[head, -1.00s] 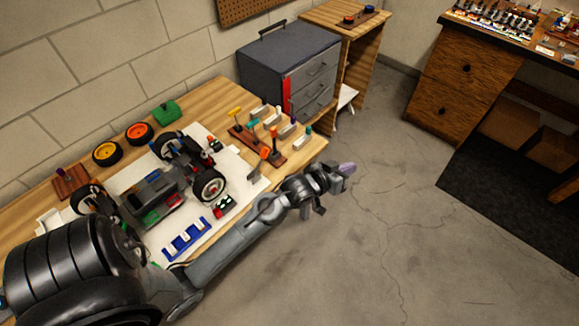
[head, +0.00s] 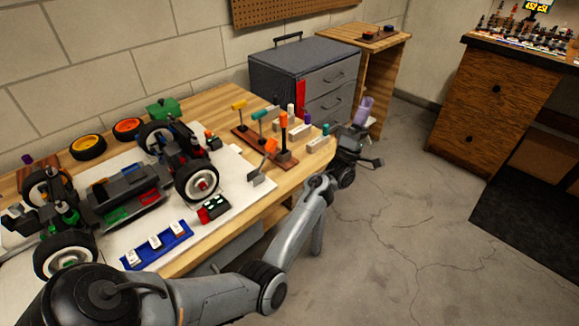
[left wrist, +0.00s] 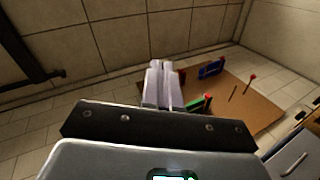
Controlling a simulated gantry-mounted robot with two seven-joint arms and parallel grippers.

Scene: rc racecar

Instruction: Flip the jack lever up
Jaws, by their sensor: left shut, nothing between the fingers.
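The RC car (head: 135,190) stands on a white mat on the wooden workbench in the head view. The lever cannot be made out there. My right gripper is not in view.
A blue tray (head: 158,246) lies at the bench's front. A grey drawer cabinet (head: 305,75) stands behind. The wrist view shows a brown board (left wrist: 235,105) with tools.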

